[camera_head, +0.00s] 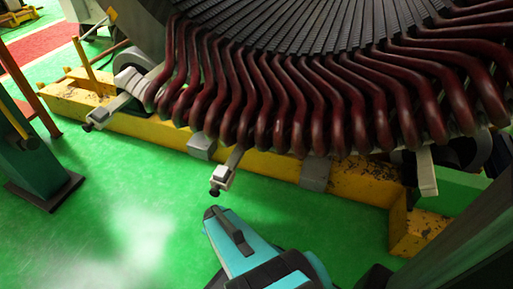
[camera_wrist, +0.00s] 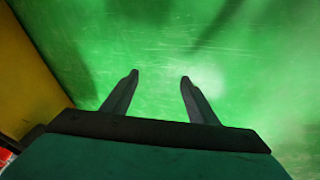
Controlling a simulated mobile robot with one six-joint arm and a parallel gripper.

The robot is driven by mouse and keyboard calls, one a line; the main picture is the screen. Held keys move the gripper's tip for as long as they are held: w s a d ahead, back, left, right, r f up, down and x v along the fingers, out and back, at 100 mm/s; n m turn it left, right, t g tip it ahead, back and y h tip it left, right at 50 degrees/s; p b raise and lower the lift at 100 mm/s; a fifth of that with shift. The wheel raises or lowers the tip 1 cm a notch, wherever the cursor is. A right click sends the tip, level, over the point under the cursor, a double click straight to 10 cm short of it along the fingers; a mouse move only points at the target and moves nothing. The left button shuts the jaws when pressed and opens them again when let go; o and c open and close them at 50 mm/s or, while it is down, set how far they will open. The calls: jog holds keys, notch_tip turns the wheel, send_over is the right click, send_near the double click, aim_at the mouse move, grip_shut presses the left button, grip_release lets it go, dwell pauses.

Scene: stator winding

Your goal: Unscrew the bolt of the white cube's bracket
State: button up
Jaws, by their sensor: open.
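The bracket (camera_head: 233,159) is a light bar sticking out from under the dark red coils, tilted down to the left. A white cube (camera_head: 221,174) sits near its lower end. A dark bolt (camera_head: 215,192) shows at the tip of the bracket, below the cube. My gripper (camera_head: 211,212), on a teal and black arm, is just below the bolt and appears apart from it. In the wrist view my gripper (camera_wrist: 159,77) is open, with nothing between its two dark fingers but green floor behind. The bolt and bracket are not in the wrist view.
Dark red stator coils (camera_head: 290,95) hang above. A yellow beam (camera_head: 270,162) runs behind the bracket, with grey blocks (camera_head: 202,146) on it. Another bracket (camera_head: 110,110) with a dark bolt is at left. A green post (camera_head: 35,165) stands far left. Green floor (camera_head: 110,225) is open.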

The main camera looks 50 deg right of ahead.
jog(key=s+a+f+g, duration=0.1)
jog(key=s+a, duration=0.1)
jog(key=a, duration=0.2)
jog(key=s+a+f+g+y, duration=0.1)
jog(key=s+a, duration=0.1)
jog(key=a, duration=0.1)
jog(key=s+a+f+g, duration=0.1)
jog(key=s+a, duration=0.1)
jog(key=a, duration=0.2)
jog(key=shift+s+a+m+g+y, duration=0.15)
jog(key=shift+a+m+g+y, duration=0.15)
jog(key=shift+a+m+y, duration=0.1)
jog(key=s+a+g, duration=0.1)
jog(key=s+a, duration=0.2)
jog(key=s+a+g, duration=0.2)
jog(key=s+a, duration=0.1)
jog(key=s+a+g, duration=0.1)
jog(key=s+a, duration=0.2)
jog(key=shift+s+a+r+m+g+y, duration=0.25)
jog(key=shift+s+m+g+y, duration=0.05)
jog(key=shift+s+m+y, duration=0.1)
jog(key=shift+s+a+r, duration=0.1)
jog(key=shift+s+a, duration=0.15)
jog(key=shift+s, duration=0.1)
jog(key=c, duration=0.6)
jog(key=shift+o, duration=0.2)
